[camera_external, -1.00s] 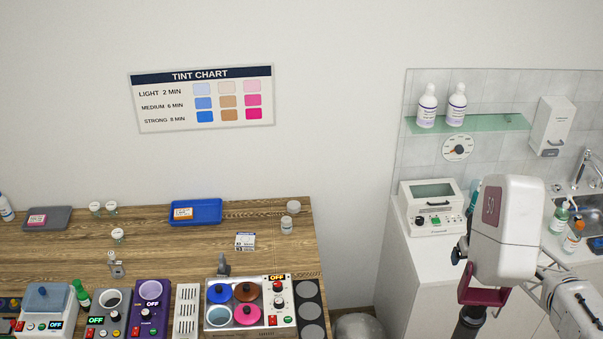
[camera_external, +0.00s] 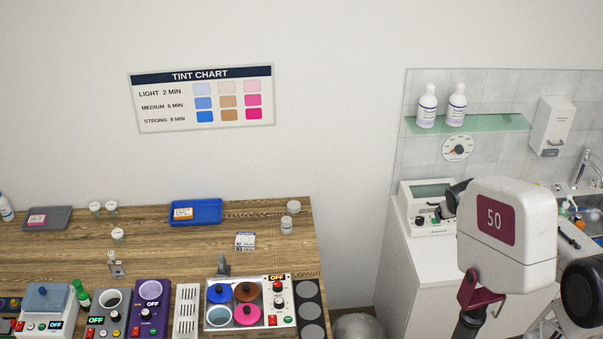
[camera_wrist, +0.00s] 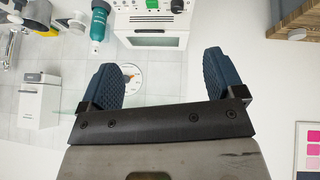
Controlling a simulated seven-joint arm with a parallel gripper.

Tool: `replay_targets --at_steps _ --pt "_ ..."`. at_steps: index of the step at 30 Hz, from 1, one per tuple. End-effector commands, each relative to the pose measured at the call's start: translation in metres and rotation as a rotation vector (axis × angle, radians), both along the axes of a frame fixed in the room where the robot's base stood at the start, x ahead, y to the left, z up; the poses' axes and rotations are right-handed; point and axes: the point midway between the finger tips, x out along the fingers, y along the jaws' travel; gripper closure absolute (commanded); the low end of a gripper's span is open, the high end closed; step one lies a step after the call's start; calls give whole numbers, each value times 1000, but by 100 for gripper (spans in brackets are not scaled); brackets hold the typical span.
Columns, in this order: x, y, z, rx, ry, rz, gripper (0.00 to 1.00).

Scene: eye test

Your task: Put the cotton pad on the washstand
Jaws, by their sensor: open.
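I cannot make out a cotton pad in either view. The washstand (camera_external: 425,262) is the white cabinet with a sink (camera_external: 594,204) at the right of the external view, partly hidden by my arm. My gripper (camera_wrist: 160,62) is open in the wrist view, its two blue ridged fingers wide apart with nothing held between them. Part of the round wall dial (camera_wrist: 131,76) shows behind the left finger. In the external view my arm's end is in front of the washstand, and the fingers are mostly hidden.
A white device (camera_external: 424,216) stands on the washstand's left end. Two bottles (camera_external: 442,106) stand on a glass shelf (camera_external: 480,124) above. The wooden table (camera_external: 150,262) at left holds a blue tray (camera_external: 212,204), a grey tray (camera_external: 62,213), small jars and several machines.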

Motion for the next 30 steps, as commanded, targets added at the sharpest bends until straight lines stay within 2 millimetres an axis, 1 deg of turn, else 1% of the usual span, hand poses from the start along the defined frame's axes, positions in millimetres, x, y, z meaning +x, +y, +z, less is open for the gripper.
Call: replay_targets --at_steps 1,6,11,15,17,24,26,30 --pt "17 4 0 -8 -23 17 12" --pt "72 19 2 -27 -118 82 12" --pt "122 38 1 -33 -204 152 12" --pt "164 59 -3 -28 -275 222 12" --pt "181 68 -5 -23 -305 253 12" --pt "243 114 -20 13 -411 390 12" --pt "257 126 -24 25 -435 426 12" --pt "286 157 -38 65 -486 515 12"
